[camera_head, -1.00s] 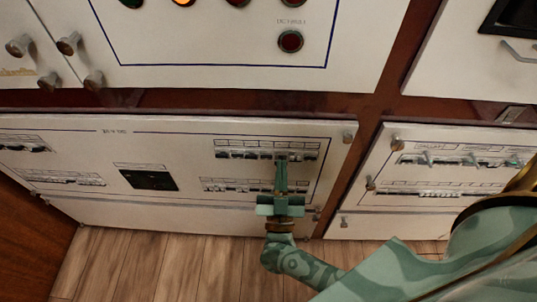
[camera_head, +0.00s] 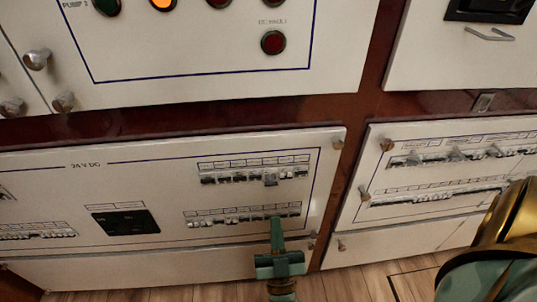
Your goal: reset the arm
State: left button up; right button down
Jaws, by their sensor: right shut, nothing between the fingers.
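My right gripper (camera_head: 277,222) is shut, with nothing between its fingers. Its green fingers point up at the right part of the lower breaker row (camera_head: 243,217) on the 24 V DC panel (camera_head: 170,244). The tips overlap that row in the picture; I cannot tell whether they touch it. The upper breaker row (camera_head: 254,173) is in clear view above, and one switch (camera_head: 270,180) in it sits lower than its neighbours. My left gripper is not in view.
A black display (camera_head: 125,222) is left of the lower row. Above are a lamp panel with a lit orange lamp (camera_head: 163,4) and a red button (camera_head: 273,42). Wooden floor (camera_head: 345,285) shows below.

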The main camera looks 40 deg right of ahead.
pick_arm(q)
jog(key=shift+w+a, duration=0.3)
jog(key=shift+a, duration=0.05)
pick_arm(e)
jog(key=shift+s+a+f, duration=0.15)
jog(key=shift+s+f, duration=0.1)
jog(key=shift+f, duration=0.15)
